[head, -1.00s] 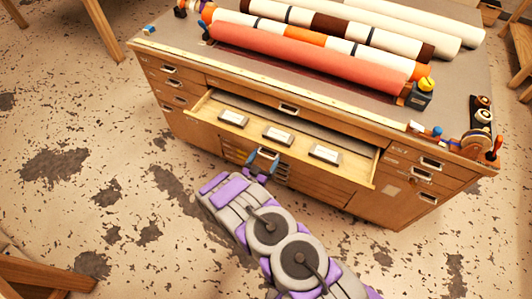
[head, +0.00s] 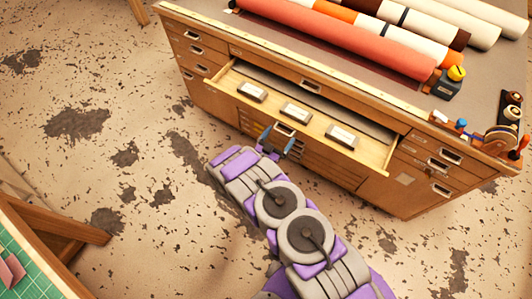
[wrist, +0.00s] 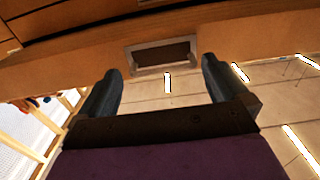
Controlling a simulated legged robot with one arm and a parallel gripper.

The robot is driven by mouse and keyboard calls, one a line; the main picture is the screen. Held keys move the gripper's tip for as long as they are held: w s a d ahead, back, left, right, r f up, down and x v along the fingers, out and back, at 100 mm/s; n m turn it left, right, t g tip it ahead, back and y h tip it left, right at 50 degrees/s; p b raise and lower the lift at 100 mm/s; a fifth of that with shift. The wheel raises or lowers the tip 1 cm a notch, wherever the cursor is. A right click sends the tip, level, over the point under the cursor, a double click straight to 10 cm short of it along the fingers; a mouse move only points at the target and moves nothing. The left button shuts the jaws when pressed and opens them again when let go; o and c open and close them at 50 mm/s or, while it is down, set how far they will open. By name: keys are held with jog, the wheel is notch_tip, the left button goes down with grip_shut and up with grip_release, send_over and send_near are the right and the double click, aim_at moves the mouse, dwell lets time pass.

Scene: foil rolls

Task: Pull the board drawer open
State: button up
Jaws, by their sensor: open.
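The board drawer (head: 240,112) stands pulled out of the wooden cabinet, showing its pale inside and three dark blocks with light labels (head: 296,110). Its metal handle (head: 285,129) is on the middle of the drawer front. My gripper (head: 277,138) is right in front of the handle, with its jaws open and empty. In the wrist view, the handle (wrist: 163,56) lies just beyond and between the two spread fingertips of my gripper (wrist: 162,70). The fingers do not visibly clamp it.
The cabinet top (head: 465,60) carries several rolls, the nearest one coral (head: 340,40), and a tape dispenser (head: 449,84). Other closed drawers (head: 440,160) flank the open one. A table with a green mat (head: 25,265) is at lower left. The stained floor (head: 150,220) is otherwise clear.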

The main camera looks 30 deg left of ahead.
jog(key=s+a+p, duration=0.1)
jog(key=s+p, duration=0.1)
jog(key=s, duration=1.4)
jog(key=shift+p, duration=0.4)
jog(key=shift+a, duration=0.1)
